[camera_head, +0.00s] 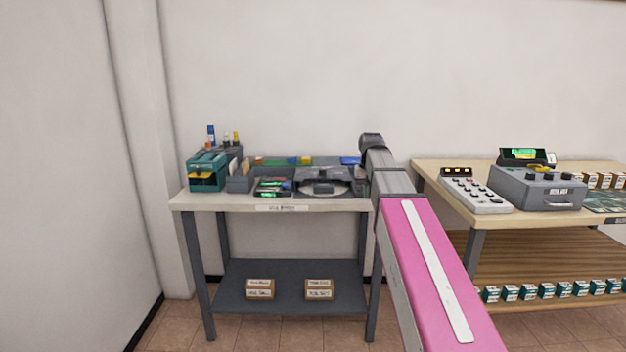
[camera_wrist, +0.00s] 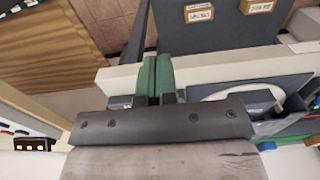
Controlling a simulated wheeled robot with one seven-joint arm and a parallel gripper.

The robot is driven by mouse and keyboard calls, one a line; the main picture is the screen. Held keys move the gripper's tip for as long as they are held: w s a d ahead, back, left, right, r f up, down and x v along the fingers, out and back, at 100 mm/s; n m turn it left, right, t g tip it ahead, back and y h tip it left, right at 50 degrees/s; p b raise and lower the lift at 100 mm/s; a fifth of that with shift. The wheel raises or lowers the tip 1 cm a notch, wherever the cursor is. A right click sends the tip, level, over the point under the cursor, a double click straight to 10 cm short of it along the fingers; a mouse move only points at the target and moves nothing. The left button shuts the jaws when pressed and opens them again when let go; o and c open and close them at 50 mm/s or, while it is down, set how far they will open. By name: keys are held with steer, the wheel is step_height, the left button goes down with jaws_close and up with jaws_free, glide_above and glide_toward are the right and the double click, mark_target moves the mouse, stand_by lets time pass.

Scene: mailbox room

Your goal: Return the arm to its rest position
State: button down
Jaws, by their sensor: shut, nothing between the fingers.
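My arm (camera_head: 430,270) with its pink upper side reaches from the lower right of the head view up to a dark joint in front of the wall, between the two tables. My gripper (camera_wrist: 155,78) shows in the wrist view as two green fingers side by side, shut and empty. They lie over the edge of the grey-legged table (camera_head: 220,203) as seen from the wrist. In the head view the fingers are hidden behind the arm.
The grey-legged table bears a teal box (camera_head: 207,172), trays and a round-topped dark device (camera_head: 323,185). Its lower shelf holds two small boxes (camera_head: 260,289). A wooden table (camera_head: 440,182) at right bears a grey case (camera_head: 535,190) and a button panel (camera_head: 476,195).

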steer(key=s+f, duration=0.6)
steer(key=f, duration=0.5)
steer(key=s+f, duration=0.7)
steer(key=f, duration=0.3)
steer(key=s+f, duration=0.7)
steer(key=f, duration=0.4)
steer(key=shift+f, duration=0.3)
